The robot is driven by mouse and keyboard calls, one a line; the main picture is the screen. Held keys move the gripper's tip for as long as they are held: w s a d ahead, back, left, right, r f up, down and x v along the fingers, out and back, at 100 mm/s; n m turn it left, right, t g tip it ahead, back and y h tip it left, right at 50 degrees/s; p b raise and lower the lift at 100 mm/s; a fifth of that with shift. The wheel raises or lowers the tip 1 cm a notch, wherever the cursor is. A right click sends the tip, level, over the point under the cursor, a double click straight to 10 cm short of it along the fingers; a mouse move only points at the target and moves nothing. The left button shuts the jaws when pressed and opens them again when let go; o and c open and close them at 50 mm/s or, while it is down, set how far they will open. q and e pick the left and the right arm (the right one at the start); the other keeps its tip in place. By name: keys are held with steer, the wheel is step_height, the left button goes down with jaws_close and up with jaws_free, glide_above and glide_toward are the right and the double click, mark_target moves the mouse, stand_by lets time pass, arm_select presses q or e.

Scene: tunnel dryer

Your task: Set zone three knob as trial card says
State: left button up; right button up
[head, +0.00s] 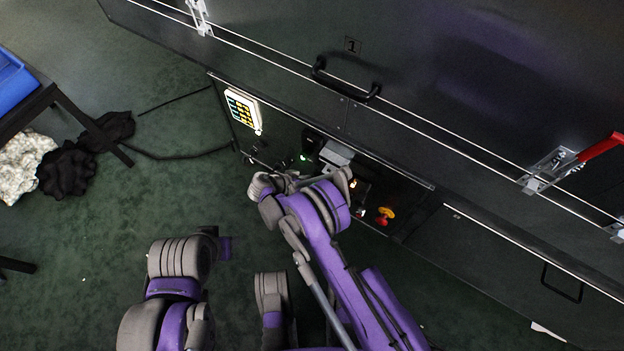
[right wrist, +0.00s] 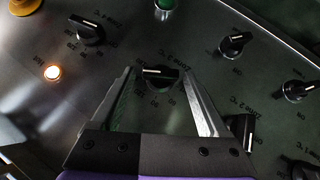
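The control panel (head: 275,143) is low on the dark dryer wall in the head view. A white card with coloured blocks (head: 243,110), perhaps the trial card, is at its left end, too small to read. My right gripper (right wrist: 158,75) is open, with its fingers apart on either side of a black knob (right wrist: 160,77) with a white pointer line. Contact cannot be told.
Other black knobs (right wrist: 88,31), (right wrist: 235,43) and (right wrist: 297,89) surround the gripper. A lit lamp (right wrist: 53,72) and a green button (right wrist: 166,4) are close by. A red-yellow switch (head: 384,215) is right of my arm. A dryer handle (head: 345,84) juts out above the panel.

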steer(key=c, duration=1.1)
steer(key=shift+w+a+f+n+g+h, duration=0.1)
steer(key=shift+n+g+h, duration=0.2)
steer(key=shift+n+h, duration=0.35)
steer(key=shift+w+a+f+n+g+h, duration=0.1)
steer(key=shift+n+g+h, duration=0.25)
steer(key=shift+h, duration=0.6)
steer(key=shift+c, duration=0.2)
steer(key=o, duration=1.4)
steer(key=shift+c, duration=0.2)
steer(key=p+v, duration=0.2)
steer(key=v, duration=0.9)
steer(key=shift+r, duration=0.1)
